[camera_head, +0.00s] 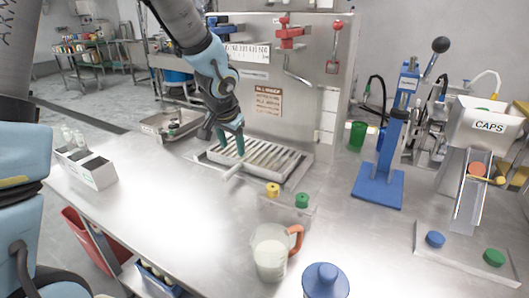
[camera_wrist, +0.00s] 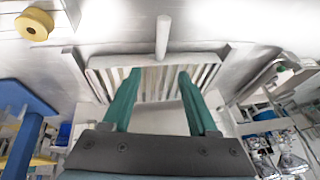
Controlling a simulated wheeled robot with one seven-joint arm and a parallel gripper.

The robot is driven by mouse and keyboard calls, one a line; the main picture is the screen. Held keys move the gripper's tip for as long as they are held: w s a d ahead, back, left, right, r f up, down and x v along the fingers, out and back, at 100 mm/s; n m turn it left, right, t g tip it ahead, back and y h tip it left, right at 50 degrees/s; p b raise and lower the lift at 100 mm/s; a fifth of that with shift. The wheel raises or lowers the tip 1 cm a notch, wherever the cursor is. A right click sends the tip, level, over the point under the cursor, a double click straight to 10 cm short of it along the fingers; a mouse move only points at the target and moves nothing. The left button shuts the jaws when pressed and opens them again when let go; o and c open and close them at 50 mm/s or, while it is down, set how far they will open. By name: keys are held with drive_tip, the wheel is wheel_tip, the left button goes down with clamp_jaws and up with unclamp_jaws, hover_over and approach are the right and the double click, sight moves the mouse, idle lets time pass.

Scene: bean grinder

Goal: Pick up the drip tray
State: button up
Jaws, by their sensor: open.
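The drip tray (camera_head: 268,158) is a pale metal tray with a slatted top and a light rod handle (camera_head: 232,173) on its near side. It lies on the steel counter below the back panel. In the wrist view the drip tray (camera_wrist: 150,66) lies ahead of my fingers, with its handle (camera_wrist: 162,38) pointing up the picture. My gripper (camera_head: 231,147) has green fingers and is over the tray's left part, near the handle. In the wrist view my gripper (camera_wrist: 158,72) is open, with nothing held between the fingers. Whether the fingertips touch the tray is unclear.
A glass jug (camera_head: 270,252) with an orange handle and a blue-capped container (camera_head: 325,281) stand in front. Yellow (camera_head: 272,189) and green (camera_head: 302,200) knobs sit before the tray. A blue lever press (camera_head: 378,185) stands right. A grey bin (camera_head: 88,167) stands left. The counter left of the jug is clear.

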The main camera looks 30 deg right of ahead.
hover_over(237, 166)
drive_tip(key=s, duration=0.2)
drive_tip(key=f, duration=0.4)
drive_tip(key=shift+s+a+f, duration=0.1)
drive_tip(key=shift+a+f, duration=0.25)
drive_tip(key=shift+f, duration=0.05)
drive_tip(key=shift+a+p+x, duration=0.15)
drive_tip(key=shift+a+x, duration=0.05)
drive_tip(key=shift+x, duration=1.15)
drive_tip(key=shift+a+p+x, duration=0.15)
drive_tip(key=shift+a+x, duration=0.1)
drive_tip(key=shift+x, duration=1.1)
clamp_jaws()
